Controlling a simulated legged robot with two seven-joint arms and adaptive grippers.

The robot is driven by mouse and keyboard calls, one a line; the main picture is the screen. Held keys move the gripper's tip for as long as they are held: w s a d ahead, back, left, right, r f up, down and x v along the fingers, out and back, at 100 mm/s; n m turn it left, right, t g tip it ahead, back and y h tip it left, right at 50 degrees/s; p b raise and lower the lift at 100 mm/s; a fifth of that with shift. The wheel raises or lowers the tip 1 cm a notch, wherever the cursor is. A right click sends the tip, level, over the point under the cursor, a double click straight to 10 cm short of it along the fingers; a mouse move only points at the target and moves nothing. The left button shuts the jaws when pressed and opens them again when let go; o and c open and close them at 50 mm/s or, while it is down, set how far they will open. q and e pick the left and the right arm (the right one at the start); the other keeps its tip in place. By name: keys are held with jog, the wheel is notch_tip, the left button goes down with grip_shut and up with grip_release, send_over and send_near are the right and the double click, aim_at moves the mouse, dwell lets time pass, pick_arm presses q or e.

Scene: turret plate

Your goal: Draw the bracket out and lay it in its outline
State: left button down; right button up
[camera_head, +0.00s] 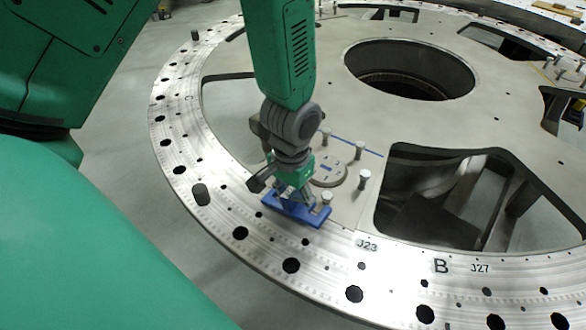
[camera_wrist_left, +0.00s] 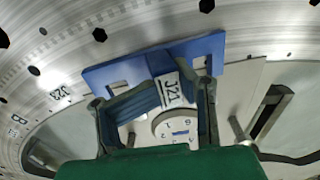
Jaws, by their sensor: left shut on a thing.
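The blue bracket (camera_head: 297,211) is at the inner edge of the turret plate's drilled ring, below my left gripper (camera_head: 293,190). In the left wrist view, the bracket (camera_wrist_left: 108,72) shows a flat slotted base and an upright part with a white J21 label. The fingers of my left gripper (camera_wrist_left: 158,100) are shut on that upright part. I cannot tell whether the base touches the plate. A thin blue line (camera_head: 362,149) is drawn on the plate behind the arm; whether it belongs to the outline is unclear. My right gripper is not in view.
Several upright metal pins (camera_head: 363,180) stand around a round marked disc (camera_head: 328,172) close to the gripper. The turret plate (camera_head: 440,110) has a large round central hole (camera_head: 410,68) and a big opening (camera_head: 440,205) to the right. J23 and J27 labels mark the ring.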

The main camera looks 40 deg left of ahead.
pick_arm(q)
jog(key=shift+r+p, duration=3.15)
jog(key=shift+r, duration=0.4)
jog(key=shift+f, duration=0.1)
